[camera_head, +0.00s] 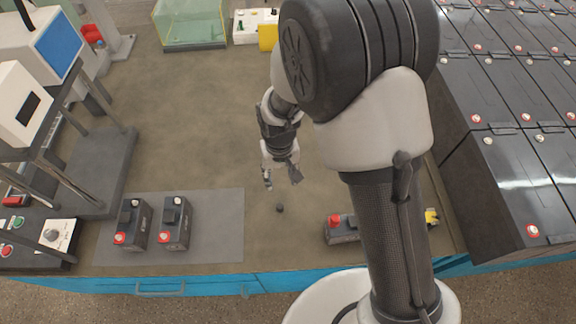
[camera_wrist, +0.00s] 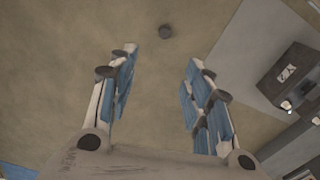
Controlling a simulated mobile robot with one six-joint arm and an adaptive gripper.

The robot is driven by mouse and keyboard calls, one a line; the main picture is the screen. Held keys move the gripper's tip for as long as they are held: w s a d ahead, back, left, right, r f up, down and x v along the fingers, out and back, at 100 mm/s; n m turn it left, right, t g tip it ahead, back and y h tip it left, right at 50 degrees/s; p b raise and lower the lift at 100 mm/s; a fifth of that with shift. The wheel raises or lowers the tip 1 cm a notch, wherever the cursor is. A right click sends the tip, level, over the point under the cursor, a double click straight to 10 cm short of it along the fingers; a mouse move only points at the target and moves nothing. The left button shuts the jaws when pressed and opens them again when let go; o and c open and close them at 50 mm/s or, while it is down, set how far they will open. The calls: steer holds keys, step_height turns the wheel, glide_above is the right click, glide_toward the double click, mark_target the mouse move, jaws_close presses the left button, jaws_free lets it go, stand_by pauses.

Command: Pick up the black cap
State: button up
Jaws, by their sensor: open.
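The black cap (camera_head: 280,208) is a small dark round piece lying on the brown bench top, just right of the grey mat, in the head view. In the wrist view the cap (camera_wrist: 165,31) lies beyond the fingertips, roughly in line with the gap between them. My gripper (camera_head: 282,180) is open and empty above the bench, behind the cap and apart from it. Its two fingers with blue pads (camera_wrist: 161,56) are spread wide in the wrist view.
Two dark batteries (camera_head: 132,226) (camera_head: 175,224) with red caps stand on the grey mat (camera_head: 220,205). Another red-capped battery (camera_head: 342,235) is at right, partly behind my arm. Equipment fills the left side; large battery rows (camera_head: 510,150) line the right. Bench around the cap is clear.

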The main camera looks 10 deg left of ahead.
steer(key=b, duration=0.3)
glide_above(280, 206)
steer(key=f, duration=1.3)
steer(key=shift+w+f, duration=0.25)
steer(key=shift+w, duration=0.1)
steer(key=f, duration=0.1)
steer(key=f+b, duration=0.1)
steer(key=f, duration=0.1)
steer(key=f+b, duration=0.1)
steer(key=shift+s+f, duration=0.3)
steer(key=shift+s, duration=0.05)
steer(key=shift+f, duration=0.35)
steer(key=shift+c, duration=0.2)
steer(key=c, duration=0.8)
